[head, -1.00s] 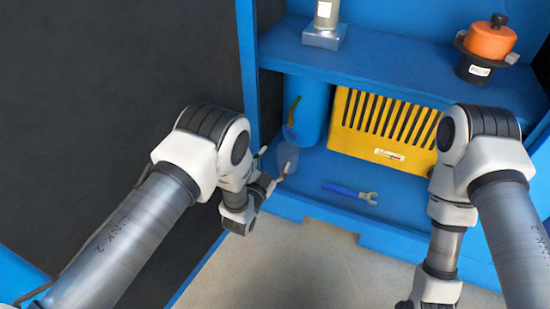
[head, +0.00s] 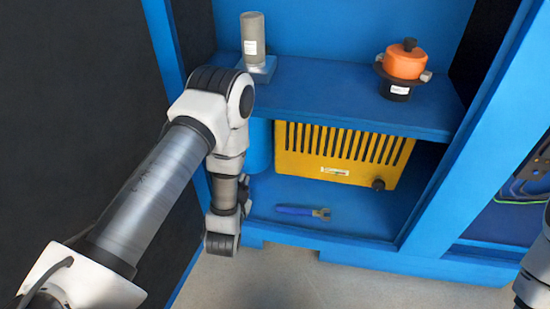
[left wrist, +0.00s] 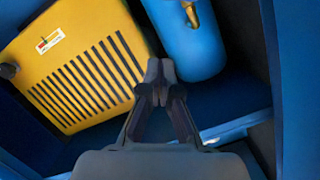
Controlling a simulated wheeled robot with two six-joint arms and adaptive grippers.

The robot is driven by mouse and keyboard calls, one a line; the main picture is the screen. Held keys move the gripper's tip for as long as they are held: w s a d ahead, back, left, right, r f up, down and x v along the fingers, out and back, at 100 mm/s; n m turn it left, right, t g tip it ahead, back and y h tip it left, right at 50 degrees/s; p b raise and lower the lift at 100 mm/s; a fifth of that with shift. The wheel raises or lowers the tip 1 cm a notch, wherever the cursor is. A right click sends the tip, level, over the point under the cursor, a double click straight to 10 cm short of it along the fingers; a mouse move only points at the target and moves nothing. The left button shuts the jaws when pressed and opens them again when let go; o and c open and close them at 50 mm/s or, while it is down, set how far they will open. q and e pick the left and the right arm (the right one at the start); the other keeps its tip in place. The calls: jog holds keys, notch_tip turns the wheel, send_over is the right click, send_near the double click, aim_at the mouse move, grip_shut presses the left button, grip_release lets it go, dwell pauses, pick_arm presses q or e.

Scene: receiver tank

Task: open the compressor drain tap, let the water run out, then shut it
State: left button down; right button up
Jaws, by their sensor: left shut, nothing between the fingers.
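The blue cylindrical tank (head: 259,147) stands in the lower compartment, largely hidden behind my left arm in the head view. In the left wrist view the tank (left wrist: 197,50) is at the top, with a small brass-yellow part (left wrist: 190,12), perhaps the tap, cut by the upper edge. Whether the tap is open cannot be told. My left gripper (left wrist: 160,72) is shut and empty, its fingertips overlapping the tank's lower left edge in the picture. Contact cannot be told. Its fingers are hidden in the head view. My right gripper is out of view. No running water is visible.
A yellow slotted box (head: 337,170) stands beside the tank. A blue-handled wrench (head: 303,211) lies on the lower floor. The shelf (head: 330,105) above carries a grey cylinder on a block (head: 253,40) and an orange-topped device (head: 405,65). The floor in front is clear.

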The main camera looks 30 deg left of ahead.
pick_arm(q)
jog(key=w+a+f+b, duration=0.4)
jog(key=w+a+b, duration=0.2)
jog(key=w, duration=0.2)
jog(key=shift+w+a+f+y, duration=0.25)
jog(key=shift+w+f+y, duration=0.05)
jog(key=shift+w, duration=0.05)
dwell(0.3)
